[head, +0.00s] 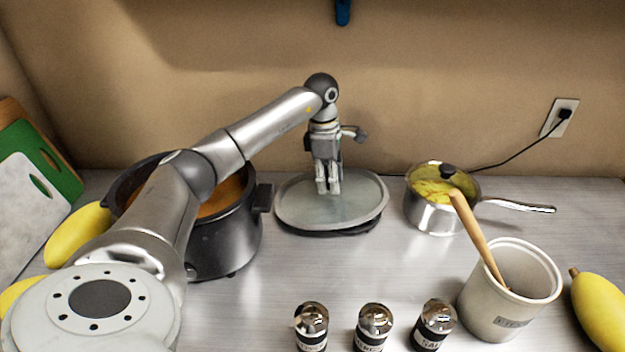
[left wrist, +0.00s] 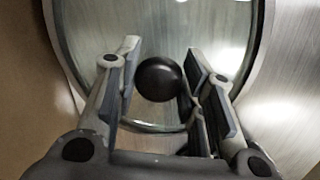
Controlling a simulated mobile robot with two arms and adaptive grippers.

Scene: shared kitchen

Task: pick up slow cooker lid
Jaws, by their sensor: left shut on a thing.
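The slow cooker lid (head: 290,207) is an oval glass lid with a grey rim, at the middle of the counter, right of the slow cooker (head: 225,240). It lies about level, with a dark band below its front edge; I cannot tell whether it touches the counter. My left gripper (head: 328,190) points down over the lid and hides its knob in the head view. In the left wrist view the round black knob (left wrist: 158,79) of the glass lid sits between the fingers of my left gripper (left wrist: 162,85), which is shut on it. My right gripper is not in view.
The slow cooker holds orange food, partly behind my left arm. A steel saucepan (head: 432,212) stands right of the lid. A utensil crock (head: 492,305), several spice jars (head: 374,325) and yellow squashes (head: 603,312) are nearer. A wall lies behind; bare counter is in front of the lid.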

